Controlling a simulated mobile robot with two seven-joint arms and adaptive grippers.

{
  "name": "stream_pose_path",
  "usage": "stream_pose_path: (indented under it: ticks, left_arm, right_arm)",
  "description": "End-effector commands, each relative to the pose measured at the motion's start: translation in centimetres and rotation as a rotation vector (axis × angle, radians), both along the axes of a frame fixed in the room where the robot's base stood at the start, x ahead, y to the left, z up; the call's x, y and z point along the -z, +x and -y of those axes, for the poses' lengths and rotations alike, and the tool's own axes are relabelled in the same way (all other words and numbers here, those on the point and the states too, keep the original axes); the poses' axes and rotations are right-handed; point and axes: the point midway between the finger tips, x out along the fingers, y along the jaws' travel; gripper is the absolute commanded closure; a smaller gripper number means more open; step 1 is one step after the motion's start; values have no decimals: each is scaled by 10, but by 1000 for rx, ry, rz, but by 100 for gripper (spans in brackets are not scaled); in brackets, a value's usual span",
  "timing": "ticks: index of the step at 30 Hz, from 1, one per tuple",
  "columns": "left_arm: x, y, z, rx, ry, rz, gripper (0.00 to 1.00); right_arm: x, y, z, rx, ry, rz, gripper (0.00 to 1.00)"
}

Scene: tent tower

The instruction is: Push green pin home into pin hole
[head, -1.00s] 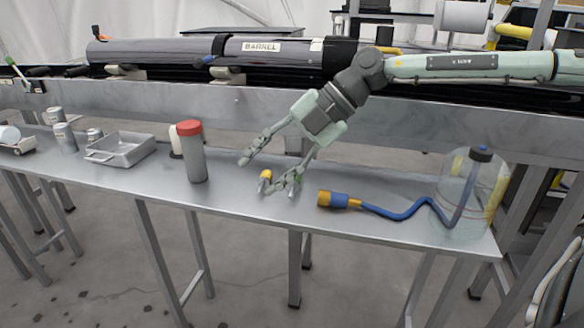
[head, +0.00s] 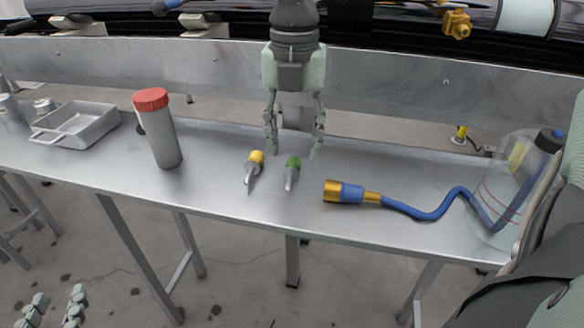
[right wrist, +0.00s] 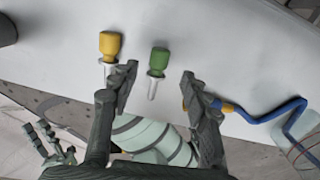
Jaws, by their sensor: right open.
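The green pin (head: 292,167), with a green head and a pale metal shank, lies on the steel bench. It also shows in the right wrist view (right wrist: 158,63), between the fingertips but apart from them. My right gripper (head: 294,152) is open and empty, fingers pointing down, just behind the green pin in the head view. A similar yellow pin (head: 256,160) lies to its left, outside the jaws. My left gripper (head: 57,296) is open and empty, low at the left, well away from the pins. I cannot make out the pin hole.
A red-capped grey cylinder (head: 160,130) stands left of the pins. A blue hose (head: 430,213) with a yellow-ended connector runs right to a clear jar (head: 510,185). A metal tray (head: 80,128) sits further left. The bench front between cylinder and pins is clear.

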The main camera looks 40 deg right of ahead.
Motion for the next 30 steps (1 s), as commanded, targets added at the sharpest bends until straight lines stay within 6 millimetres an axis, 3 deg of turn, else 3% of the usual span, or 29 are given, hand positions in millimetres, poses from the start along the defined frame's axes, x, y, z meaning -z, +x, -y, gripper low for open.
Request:
stream_pose_path:
  ticks: [7, 16, 27, 30]
  left_arm:
    - [-1, 0, 1, 1, -3, 7, 64]
    - [-2, 0, 1, 2, -5, 12, 64]
    - [-2, 0, 2, 3, -5, 12, 64]
    - [-2, 0, 2, 3, -6, 12, 64]
  right_arm:
    - [35, 4, 2, 1, 2, -1, 53]
    - [39, 5, 2, 1, 3, 1, 53]
    - [39, 5, 2, 1, 3, 1, 99]
    - [39, 5, 2, 1, 2, 2, 100]
